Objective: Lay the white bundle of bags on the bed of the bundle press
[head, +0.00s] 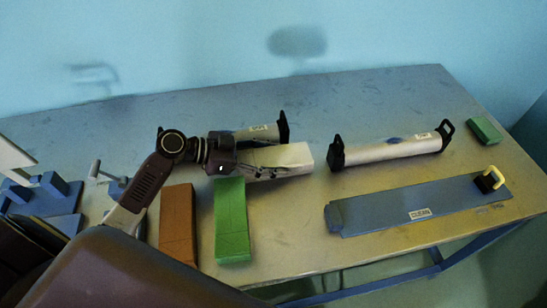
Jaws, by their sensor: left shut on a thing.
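The white bundle of bags (291,154) is a pale flat block with a slanted right end. My left gripper (268,173) is shut on its left part, in the middle of the table's left half. The gripper hides part of the bundle; whether it touches the table I cannot tell. A blue fixture (48,203) with raised blocks and a grey handle stands at the left edge; it looks like the bundle press, partly hidden by my arm. My right gripper is not in view.
A brown bundle (178,225) and a green bundle (231,222) lie in front of my gripper. Silver rolls in black brackets stand behind it (256,134) and to the right (390,150). A blue-grey plate labelled CLEAN (380,211) lies front right. A green block (485,130) sits far right.

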